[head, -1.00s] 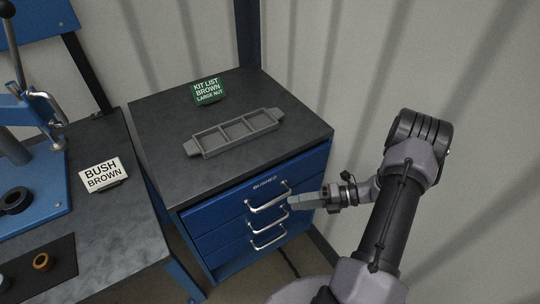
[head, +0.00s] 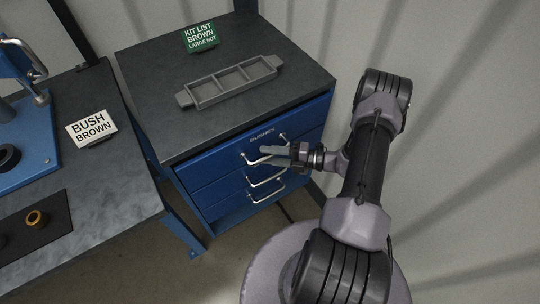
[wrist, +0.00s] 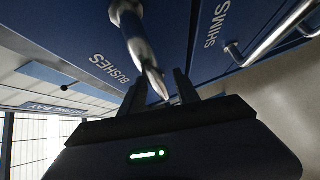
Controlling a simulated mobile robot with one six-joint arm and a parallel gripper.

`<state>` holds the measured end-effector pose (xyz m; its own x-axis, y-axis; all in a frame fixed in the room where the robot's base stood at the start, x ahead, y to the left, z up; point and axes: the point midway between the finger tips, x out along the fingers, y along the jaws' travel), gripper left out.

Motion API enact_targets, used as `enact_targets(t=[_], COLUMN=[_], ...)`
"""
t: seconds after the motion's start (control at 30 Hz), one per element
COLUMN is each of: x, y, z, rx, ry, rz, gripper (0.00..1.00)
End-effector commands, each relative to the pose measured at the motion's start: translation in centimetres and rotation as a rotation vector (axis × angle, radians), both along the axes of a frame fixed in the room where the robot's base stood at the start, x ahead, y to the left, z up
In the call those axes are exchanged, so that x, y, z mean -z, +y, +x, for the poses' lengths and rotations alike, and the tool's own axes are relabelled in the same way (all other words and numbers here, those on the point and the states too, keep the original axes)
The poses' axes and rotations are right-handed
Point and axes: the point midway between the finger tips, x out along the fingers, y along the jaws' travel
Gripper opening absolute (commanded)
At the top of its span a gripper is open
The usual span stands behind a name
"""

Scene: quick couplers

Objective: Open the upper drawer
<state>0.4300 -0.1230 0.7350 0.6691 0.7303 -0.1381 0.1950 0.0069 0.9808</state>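The upper drawer (head: 208,169) is the top blue drawer of the cabinet and looks closed. In the wrist view its face (wrist: 88,28) carries the label BUSHES. Its silver bar handle (head: 284,139) is partly hidden by my gripper (head: 266,151) in the head view. In the wrist view the handle (wrist: 138,38) runs down between the two dark fingers of my gripper (wrist: 160,88). The fingers stand apart, with space visible beside the bar. I cannot tell whether either finger touches it.
Lower drawers have similar handles (head: 266,182); one is labelled SHIMS. A grey three-compartment tray (head: 232,98) and a green kit list sign (head: 200,37) are on the cabinet top. A workbench (head: 110,205) stands at left, a wall (head: 460,130) at right. Floor shows between bench and cabinet.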

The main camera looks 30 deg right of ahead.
Motion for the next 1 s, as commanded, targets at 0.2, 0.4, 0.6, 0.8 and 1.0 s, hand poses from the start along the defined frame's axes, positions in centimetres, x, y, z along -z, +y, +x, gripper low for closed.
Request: enact_targets(t=[0.2,0.4,0.6,0.8,1.0], x=[-0.04,-0.03,-0.03,-0.03,-0.03], y=[-0.02,-0.04,-0.04,-0.04,-0.04], z=[-0.03,-0.04,-0.04,-0.05,-0.05], rx=[0.000,0.000,0.000,0.000,0.000], ry=[0.000,0.000,0.000,0.000,0.000], rz=[0.000,0.000,0.000,0.000,0.000], gripper=[0.16,0.00,0.00,0.00,0.00])
